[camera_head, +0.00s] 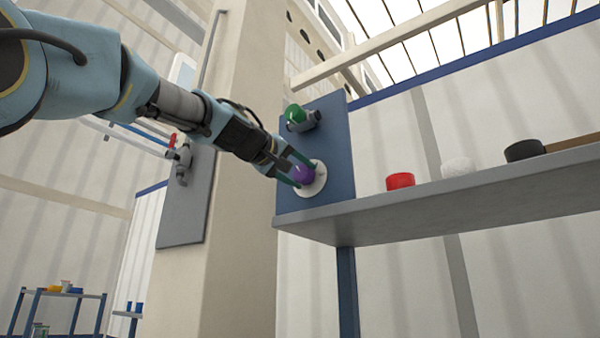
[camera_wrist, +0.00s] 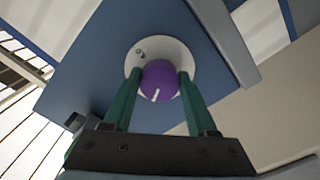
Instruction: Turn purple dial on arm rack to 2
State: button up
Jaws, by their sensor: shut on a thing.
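The purple dial (camera_head: 302,174) sits on a round white plate (camera_head: 318,184) on the blue panel (camera_head: 338,150) at the shelf's left end. My gripper (camera_head: 294,173) reaches it from the left, its two green fingers on either side of the dial. In the wrist view the purple dial (camera_wrist: 160,82) is between the fingertips of my gripper (camera_wrist: 158,88), which is shut on it. A white mark on the dial points down and slightly left. Dark markings show on the plate (camera_wrist: 143,50) at its upper left; they are too small to read. Other markings are hidden.
A green-handled valve (camera_head: 298,117) sticks out of the panel just above the dial. A grey shelf (camera_head: 450,202) runs right, bearing a red cap (camera_head: 400,181), a white cap (camera_head: 457,167) and a black cap (camera_head: 524,151). A red-handled valve (camera_head: 181,152) is behind my arm.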

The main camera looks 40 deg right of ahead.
jog(key=shift+n, duration=0.3)
jog(key=o, duration=1.4)
jog(key=shift+c, duration=0.2)
jog(key=shift+a, duration=0.1)
jog(key=b+v, duration=0.4)
jog(key=v, duration=0.6)
jog(key=shift+a, duration=0.3)
